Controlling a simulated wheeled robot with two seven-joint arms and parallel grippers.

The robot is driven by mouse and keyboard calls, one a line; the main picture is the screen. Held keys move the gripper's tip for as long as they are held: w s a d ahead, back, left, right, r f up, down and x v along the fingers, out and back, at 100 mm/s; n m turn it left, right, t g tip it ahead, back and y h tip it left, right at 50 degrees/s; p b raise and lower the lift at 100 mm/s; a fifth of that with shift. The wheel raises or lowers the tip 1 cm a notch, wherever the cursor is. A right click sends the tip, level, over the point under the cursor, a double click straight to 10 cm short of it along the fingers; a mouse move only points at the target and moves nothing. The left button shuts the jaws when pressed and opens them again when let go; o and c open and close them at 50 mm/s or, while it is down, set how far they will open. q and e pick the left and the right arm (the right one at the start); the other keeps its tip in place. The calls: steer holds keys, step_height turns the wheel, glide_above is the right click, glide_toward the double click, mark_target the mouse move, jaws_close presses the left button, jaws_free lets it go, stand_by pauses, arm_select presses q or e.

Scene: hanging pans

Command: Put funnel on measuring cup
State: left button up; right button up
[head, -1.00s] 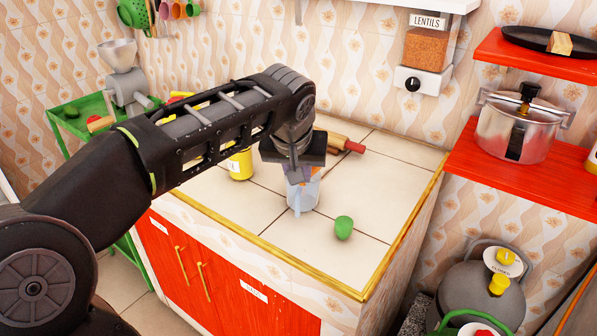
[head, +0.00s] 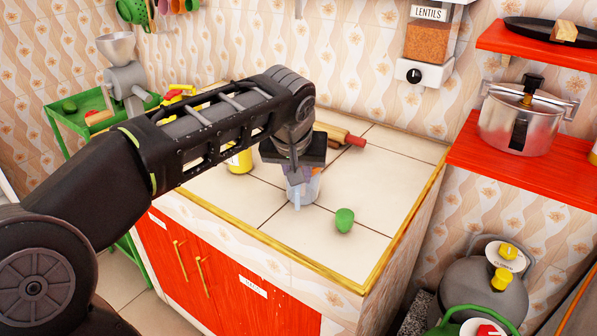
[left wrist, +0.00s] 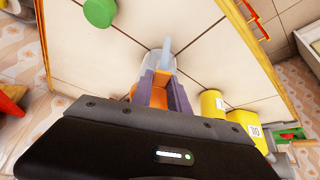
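The measuring cup (head: 302,190) is clear, with a pale blue handle. It stands upright on the tiled counter, and in the left wrist view its rim and handle (left wrist: 167,47) show beyond my fingers. My left gripper (head: 297,176) points down at the cup's mouth. In the left wrist view an orange piece, seemingly the funnel (left wrist: 158,96), sits between the purplish fingers of my left gripper (left wrist: 160,84), which appear shut on it. Most of it is hidden by the fingers, and I cannot tell how far it sits in the cup. My right gripper is not in view.
A green lump (head: 344,220) lies right of the cup. A rolling pin (head: 338,135) lies behind it, and a yellow can (head: 239,161) stands left. The counter's front right is clear. A steel pot (head: 520,122) stands on the red shelf (head: 462,155).

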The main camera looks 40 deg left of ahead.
arm_select(q)
steer(key=o, duration=0.5)
steer(key=shift+c, duration=0.2)
steer(key=shift+r, duration=0.15)
steer(key=v, duration=0.7)
steer(key=shift+s+r+p, duration=0.2)
steer(key=shift+r+p, duration=0.05)
steer(key=shift+p, duration=0.15)
steer(key=shift+d+f, duration=0.1)
steer(key=shift+d, duration=0.05)
